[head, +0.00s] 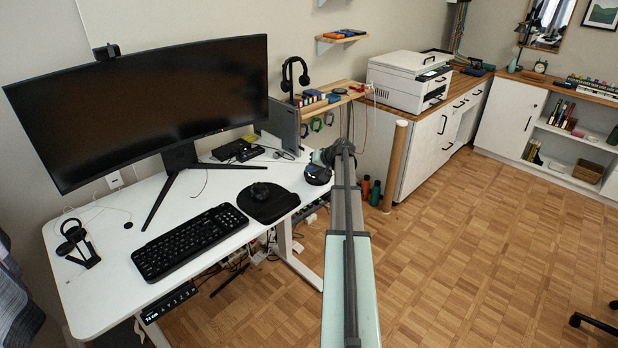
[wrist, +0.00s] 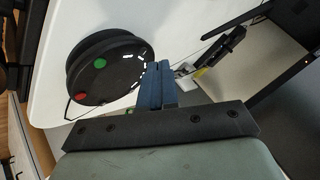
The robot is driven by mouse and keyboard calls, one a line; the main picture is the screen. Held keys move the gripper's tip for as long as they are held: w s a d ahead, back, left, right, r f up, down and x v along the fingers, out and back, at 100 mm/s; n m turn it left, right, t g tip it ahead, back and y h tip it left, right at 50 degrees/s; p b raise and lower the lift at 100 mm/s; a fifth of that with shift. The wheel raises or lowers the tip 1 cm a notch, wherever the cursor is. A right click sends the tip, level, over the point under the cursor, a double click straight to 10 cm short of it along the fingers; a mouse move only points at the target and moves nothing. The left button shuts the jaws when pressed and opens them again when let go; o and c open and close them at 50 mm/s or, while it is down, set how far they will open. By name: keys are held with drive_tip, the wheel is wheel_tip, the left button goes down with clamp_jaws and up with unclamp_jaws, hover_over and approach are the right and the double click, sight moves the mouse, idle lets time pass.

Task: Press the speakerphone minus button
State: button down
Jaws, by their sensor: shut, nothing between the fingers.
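The speakerphone (wrist: 105,72) is a round black puck on the white desk, left of centre in the wrist view. Its top shows a green button (wrist: 99,63), a red button (wrist: 82,97) and a lit white dashed arc near the fingers. I cannot make out the minus button. In the head view the speakerphone (head: 318,175) sits at the desk's right end. My gripper (wrist: 158,66) has its blue fingers together, empty, at the right edge of the speakerphone in the wrist view. I cannot tell whether they touch it. My arm partly hides this spot in the head view.
The white desk (head: 95,290) holds a keyboard (head: 190,240), a mouse on a black pad (head: 270,205) and a large monitor (head: 150,105). Small dark devices (head: 238,150) lie behind the pad. A shelf (head: 335,97) with headphones (head: 294,75) is on the wall beyond.

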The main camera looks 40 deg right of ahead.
drive_tip(key=shift+f, duration=0.7)
idle(0.8)
drive_tip(key=shift+r, duration=0.7)
drive_tip(key=shift+r, duration=0.1)
drive_tip(key=shift+r, duration=2.4)
drive_tip(key=shift+m, duration=0.3)
